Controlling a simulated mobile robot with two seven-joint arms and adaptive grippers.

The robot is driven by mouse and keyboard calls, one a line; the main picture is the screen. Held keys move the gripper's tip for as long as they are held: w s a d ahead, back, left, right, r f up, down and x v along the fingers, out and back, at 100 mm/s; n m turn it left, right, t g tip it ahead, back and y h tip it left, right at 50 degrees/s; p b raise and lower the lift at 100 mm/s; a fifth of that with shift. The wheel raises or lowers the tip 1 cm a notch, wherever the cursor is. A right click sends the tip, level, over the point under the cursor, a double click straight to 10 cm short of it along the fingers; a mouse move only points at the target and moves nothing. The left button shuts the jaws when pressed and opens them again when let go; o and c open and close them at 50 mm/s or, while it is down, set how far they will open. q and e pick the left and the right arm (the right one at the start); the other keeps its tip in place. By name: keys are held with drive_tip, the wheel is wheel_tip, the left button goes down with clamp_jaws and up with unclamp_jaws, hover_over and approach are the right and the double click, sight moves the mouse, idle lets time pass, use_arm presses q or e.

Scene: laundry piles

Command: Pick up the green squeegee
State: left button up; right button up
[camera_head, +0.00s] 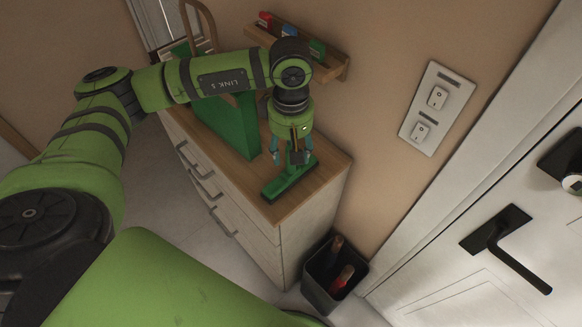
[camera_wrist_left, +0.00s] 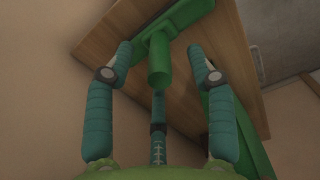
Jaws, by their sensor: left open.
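The green squeegee (camera_head: 285,183) lies on the wooden top of the dresser (camera_head: 335,165), near its front right corner. My left gripper (camera_head: 291,151) points down just above it, fingers open. In the left wrist view, the squeegee's short round handle (camera_wrist_left: 159,68) points toward the camera, between the spread teal fingers of my left gripper (camera_wrist_left: 160,52). The fingers appear apart from the handle; contact with the squeegee's head cannot be told. My right gripper is in neither view.
A wall shelf (camera_head: 332,70) with small items hangs behind. A dark bin (camera_head: 318,281) stands on the floor right of the dresser, near a white door (camera_head: 440,270).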

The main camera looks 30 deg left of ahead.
use_arm(q)
wheel_tip(320, 180, down, 2)
drive_tip(key=shift+w+a+f+p, duration=0.15)
drive_tip(key=shift+p, duration=0.2)
drive_tip(key=shift+f, duration=0.4)
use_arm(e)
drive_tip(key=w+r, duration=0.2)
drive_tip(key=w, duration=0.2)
use_arm(q)
drive_tip(key=c, duration=0.9)
clamp_jaws()
drive_tip(key=shift+w+r+b, duration=0.15)
drive_tip(key=shift+r+b, duration=0.25)
drive_tip(key=shift+r, duration=0.1)
wheel_tip(320, 180, up, 2)
drive_tip(key=shift+r+b, duration=0.2)
drive_tip(key=shift+b, duration=0.7)
drive_tip(key=d+r+b, duration=0.4)
drive_tip(key=d+r, duration=0.3)
drive_tip(key=d, duration=0.4)
drive_tip(key=shift+w+d+r+b, duration=0.3)
drive_tip(key=shift+d+r, duration=0.05)
drive_tip(key=shift+d, duration=0.05)
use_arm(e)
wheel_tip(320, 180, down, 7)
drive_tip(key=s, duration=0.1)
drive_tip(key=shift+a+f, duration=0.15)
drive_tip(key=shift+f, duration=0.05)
